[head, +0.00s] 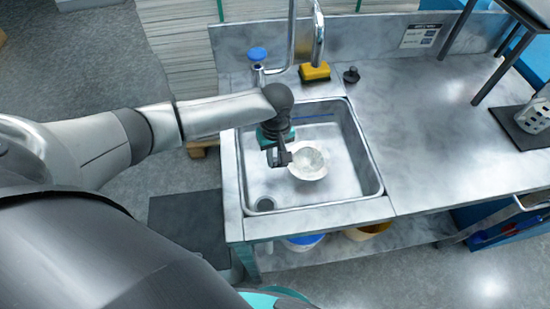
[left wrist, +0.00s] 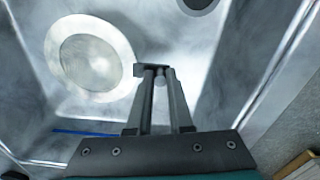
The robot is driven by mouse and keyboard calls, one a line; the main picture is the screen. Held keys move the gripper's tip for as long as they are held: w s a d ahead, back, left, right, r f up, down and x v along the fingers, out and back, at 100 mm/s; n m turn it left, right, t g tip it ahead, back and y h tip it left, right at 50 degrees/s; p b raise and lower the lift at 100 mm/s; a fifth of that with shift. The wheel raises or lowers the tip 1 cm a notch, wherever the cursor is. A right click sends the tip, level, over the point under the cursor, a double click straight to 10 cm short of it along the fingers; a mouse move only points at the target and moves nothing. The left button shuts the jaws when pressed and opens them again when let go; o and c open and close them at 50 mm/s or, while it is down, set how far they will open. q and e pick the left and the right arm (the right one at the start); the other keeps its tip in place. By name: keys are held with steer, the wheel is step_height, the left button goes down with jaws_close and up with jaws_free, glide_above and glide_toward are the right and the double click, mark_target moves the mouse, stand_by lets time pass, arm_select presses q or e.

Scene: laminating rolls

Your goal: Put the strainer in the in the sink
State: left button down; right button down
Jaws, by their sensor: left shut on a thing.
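The strainer (head: 309,163) is a pale, round, shallow bowl with a wide rim. It is over or inside the basin of the metal sink (head: 355,182); I cannot tell whether it touches the floor of the basin. My left gripper (head: 284,158) reaches down into the basin area and is shut on the strainer at its edge. In the left wrist view the strainer (left wrist: 92,58) lies left of the closed fingertips (left wrist: 158,75), its rim beside them. The exact grip point is hard to see. My right gripper is not in view.
A drain hole (head: 265,204) is at the basin's near left corner. A faucet (head: 292,45), a yellow sponge (head: 315,72) and a small black stopper (head: 351,75) stand behind the basin. The counter (head: 440,125) to the right is mostly clear, with a metal holder (head: 533,116) at its far end.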

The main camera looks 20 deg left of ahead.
arm_select(q)
steer(key=shift+f, duration=0.15)
steer(key=c, duration=0.8)
jaws_free()
step_height(320, 180, up, 12)
steer(key=p, duration=0.3)
steer(key=shift+s+d, duration=0.1)
